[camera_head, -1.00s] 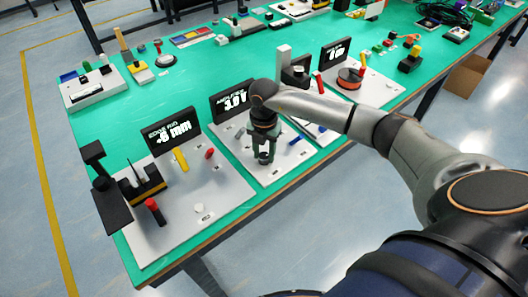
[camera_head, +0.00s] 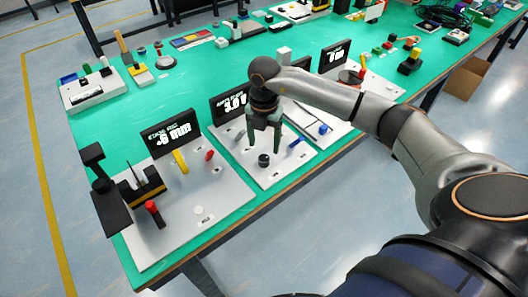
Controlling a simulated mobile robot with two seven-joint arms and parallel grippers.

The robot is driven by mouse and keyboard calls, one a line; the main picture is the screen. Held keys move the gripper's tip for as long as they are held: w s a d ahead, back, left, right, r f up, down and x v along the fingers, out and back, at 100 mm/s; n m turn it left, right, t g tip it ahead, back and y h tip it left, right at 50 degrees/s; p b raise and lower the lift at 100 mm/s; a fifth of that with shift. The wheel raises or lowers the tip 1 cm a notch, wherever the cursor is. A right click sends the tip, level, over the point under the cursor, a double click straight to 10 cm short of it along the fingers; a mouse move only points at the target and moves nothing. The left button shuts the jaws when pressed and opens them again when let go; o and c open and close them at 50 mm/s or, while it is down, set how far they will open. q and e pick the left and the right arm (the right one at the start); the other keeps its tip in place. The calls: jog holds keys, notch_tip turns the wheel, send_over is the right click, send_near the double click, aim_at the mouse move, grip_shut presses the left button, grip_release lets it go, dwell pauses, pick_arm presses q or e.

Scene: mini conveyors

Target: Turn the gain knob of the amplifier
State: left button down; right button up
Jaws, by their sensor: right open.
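The amplifier is a light panel (camera_head: 270,178) with a black display (camera_head: 231,102) at its back showing white digits. A small black round knob (camera_head: 263,160) stands near the panel's front; I take it for the gain knob. My right gripper (camera_head: 264,150) points down with its fingers apart. It is above and slightly behind the knob, with the knob's top uncovered and the jaws empty. A blue handle (camera_head: 296,142) is right of the knob. My arm hides part of the panel's back. My left gripper is out of view.
To the left is another panel (camera_head: 220,203) with a display, a yellow handle (camera_head: 180,161), red knobs and a dark stand (camera_head: 109,211). To the right, a panel has a blue knob (camera_head: 323,128). The table's front edge is close to these panels.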

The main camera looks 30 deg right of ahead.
aim_at(264, 158)
notch_tip(264, 158, up, 7)
jog(key=shift+f, duration=0.1)
dwell(0.6)
